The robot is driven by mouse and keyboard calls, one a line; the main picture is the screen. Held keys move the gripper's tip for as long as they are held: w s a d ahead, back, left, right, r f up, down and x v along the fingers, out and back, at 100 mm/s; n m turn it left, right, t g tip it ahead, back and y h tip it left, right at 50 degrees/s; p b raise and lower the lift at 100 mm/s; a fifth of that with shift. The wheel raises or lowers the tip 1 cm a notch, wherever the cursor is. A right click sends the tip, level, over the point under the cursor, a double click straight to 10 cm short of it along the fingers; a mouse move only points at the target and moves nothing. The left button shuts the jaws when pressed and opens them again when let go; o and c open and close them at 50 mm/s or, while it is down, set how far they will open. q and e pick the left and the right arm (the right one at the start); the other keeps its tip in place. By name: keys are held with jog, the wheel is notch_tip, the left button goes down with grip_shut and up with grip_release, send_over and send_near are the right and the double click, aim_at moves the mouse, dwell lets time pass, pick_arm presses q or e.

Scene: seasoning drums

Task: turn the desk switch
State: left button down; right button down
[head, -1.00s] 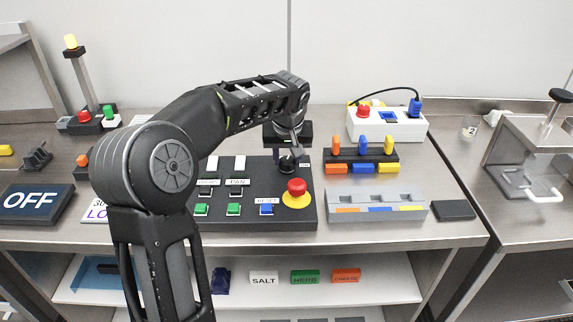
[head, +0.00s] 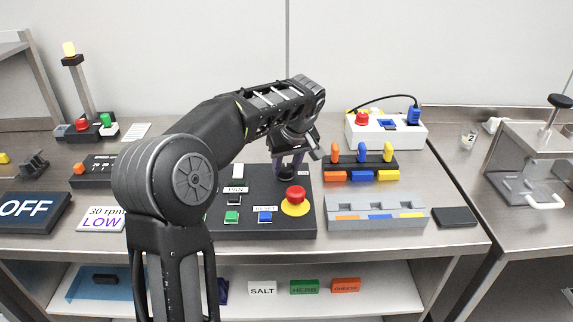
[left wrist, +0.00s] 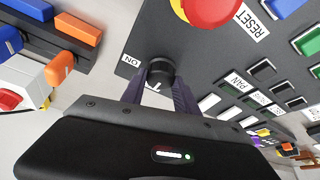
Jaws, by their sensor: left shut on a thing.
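The desk switch is a black round knob (left wrist: 160,70) on a dark control panel (head: 262,233), with an "ON" label beside it in the left wrist view. My left gripper (left wrist: 158,82) is shut on the knob, one purplish finger at each side of it. In the head view the left gripper (head: 289,168) reaches down to the panel's back right part, and hand and fingers hide the knob there. Part of the label by the knob is covered. My right gripper is in no view.
A red mushroom button (head: 295,195) on a yellow base sits just in front of the knob. Right of the panel are a coloured lever block (head: 352,158), a grey tray (head: 345,212) and a white socket box (head: 400,132). My left arm covers the panel's left part.

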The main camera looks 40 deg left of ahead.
pick_arm(q)
jog(key=c, duration=0.9)
grip_release()
jog(key=shift+r, duration=0.1)
jog(key=v, duration=0.7)
jog(key=shift+s+d+r, duration=0.1)
jog(key=shift+r, duration=0.25)
